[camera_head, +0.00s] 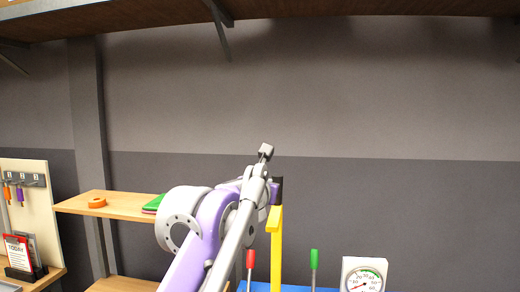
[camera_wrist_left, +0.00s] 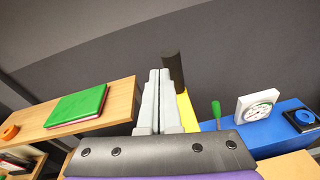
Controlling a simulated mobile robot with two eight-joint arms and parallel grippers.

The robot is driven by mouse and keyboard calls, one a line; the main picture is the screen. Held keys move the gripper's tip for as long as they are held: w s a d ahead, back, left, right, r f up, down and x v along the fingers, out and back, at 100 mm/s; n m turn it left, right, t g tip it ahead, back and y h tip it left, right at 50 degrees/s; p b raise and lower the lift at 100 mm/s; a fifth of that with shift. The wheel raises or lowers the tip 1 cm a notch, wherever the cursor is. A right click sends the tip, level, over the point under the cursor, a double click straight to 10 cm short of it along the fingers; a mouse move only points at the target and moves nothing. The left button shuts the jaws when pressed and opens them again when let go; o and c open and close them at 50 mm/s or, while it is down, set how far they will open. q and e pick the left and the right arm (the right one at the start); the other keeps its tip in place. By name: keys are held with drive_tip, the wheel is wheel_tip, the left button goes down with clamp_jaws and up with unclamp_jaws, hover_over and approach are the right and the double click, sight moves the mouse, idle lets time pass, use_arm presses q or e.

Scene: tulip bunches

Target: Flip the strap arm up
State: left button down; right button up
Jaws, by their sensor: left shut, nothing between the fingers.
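The strap arm is most likely the yellow bar (camera_head: 276,250), which stands upright with a dark grip near its top. In the left wrist view the yellow bar (camera_wrist_left: 187,112) is partly hidden behind my fingers, and its dark cylindrical grip (camera_wrist_left: 173,72) rises just right of the fingertips. My left gripper (camera_head: 266,152) is shut and empty, pointing up beside the bar's top. It also shows in the left wrist view (camera_wrist_left: 158,76). I cannot tell whether it touches the bar. My right gripper is not in view.
A blue base (camera_wrist_left: 218,142) carries a red-handled lever (camera_head: 250,259), a green-handled lever (camera_head: 314,259) and a dial gauge (camera_head: 364,275). A wooden shelf (camera_head: 118,206) at left holds an orange ring (camera_head: 97,203) and a green book (camera_wrist_left: 77,105). An overhead shelf (camera_head: 300,10) spans the top.

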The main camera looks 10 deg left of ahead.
use_arm(q)
drive_tip(key=s+r+p, duration=0.1)
drive_tip(key=s+r, duration=0.2)
drive_tip(key=r, duration=0.7)
drive_tip(key=s+d+f+m+g+h, duration=0.1)
drive_tip(key=s+f+m+g+h, duration=0.3)
drive_tip(key=f+m, duration=0.7)
drive_tip(key=s+d+f+m+h, duration=0.15)
drive_tip(key=s+f+m, duration=0.45)
drive_tip(key=f+m, duration=0.6)
drive_tip(key=s+a+f+m+g+y, duration=0.2)
drive_tip(key=s+f, duration=0.5)
drive_tip(key=f, duration=0.4)
drive_tip(key=s+a+f+m+g+y, duration=0.2)
drive_tip(key=s+a+f+m, duration=0.3)
drive_tip(key=f, duration=0.6)
drive_tip(key=s+a+f+m+g+y, duration=0.2)
drive_tip(key=s+a+f+m, duration=0.1)
drive_tip(key=s+f, duration=0.6)
wheel_tip(320, 180, down, 3)
drive_tip(key=shift+s+a+f, duration=0.1)
drive_tip(key=shift+s+a, duration=0.2)
drive_tip(key=shift+a, duration=0.45)
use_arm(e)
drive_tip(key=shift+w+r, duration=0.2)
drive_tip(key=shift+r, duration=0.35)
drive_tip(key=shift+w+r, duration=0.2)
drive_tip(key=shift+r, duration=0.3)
